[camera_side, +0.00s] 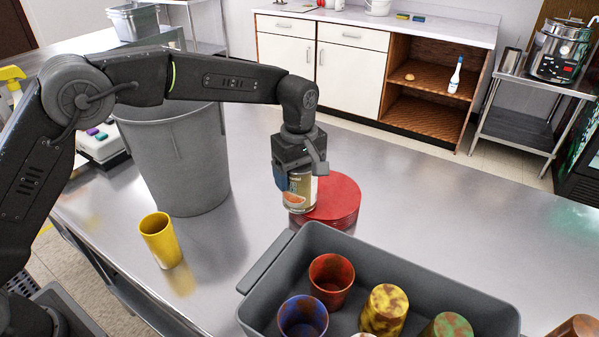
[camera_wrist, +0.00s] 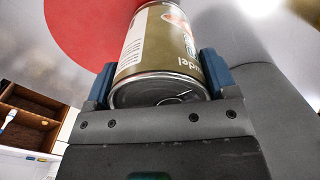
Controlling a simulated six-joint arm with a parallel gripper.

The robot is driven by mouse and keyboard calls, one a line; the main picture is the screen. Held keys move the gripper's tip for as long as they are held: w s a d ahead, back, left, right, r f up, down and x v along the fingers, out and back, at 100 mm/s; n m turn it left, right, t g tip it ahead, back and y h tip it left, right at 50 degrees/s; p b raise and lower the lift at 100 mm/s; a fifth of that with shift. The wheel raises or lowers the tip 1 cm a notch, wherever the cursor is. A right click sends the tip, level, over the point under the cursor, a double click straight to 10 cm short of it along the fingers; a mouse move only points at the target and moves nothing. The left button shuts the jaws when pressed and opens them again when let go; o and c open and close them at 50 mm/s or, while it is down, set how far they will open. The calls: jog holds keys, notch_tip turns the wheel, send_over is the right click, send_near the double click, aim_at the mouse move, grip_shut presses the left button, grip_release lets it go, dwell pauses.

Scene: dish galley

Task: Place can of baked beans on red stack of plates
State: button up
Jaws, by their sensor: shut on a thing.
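The can of baked beans (camera_side: 300,191) has a brown and white label with a picture on it. It is upright at the left edge of the red stack of plates (camera_side: 337,200) in the side view. My gripper (camera_side: 298,176) is shut on the can from above, with blue fingers on its sides. In the wrist view the can (camera_wrist: 165,50) sits between the fingers (camera_wrist: 158,82), its metal end toward the camera. The red plates (camera_wrist: 88,35) show beyond it on the left. I cannot tell whether the can touches the plates.
A grey tub (camera_side: 255,310) with several colored cups stands in front of the plates. A tall grey bin (camera_side: 178,160) is at the left, with a yellow cup (camera_side: 160,240) before it. The metal table (camera_side: 450,215) is clear to the right.

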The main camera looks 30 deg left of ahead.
jog(key=shift+f, duration=0.1)
jog(key=o, duration=1.1)
jog(key=shift+f, duration=0.1)
notch_tip(320, 180, up, 12)
jog(key=shift+r, duration=0.2)
jog(key=shift+a+r, duration=0.1)
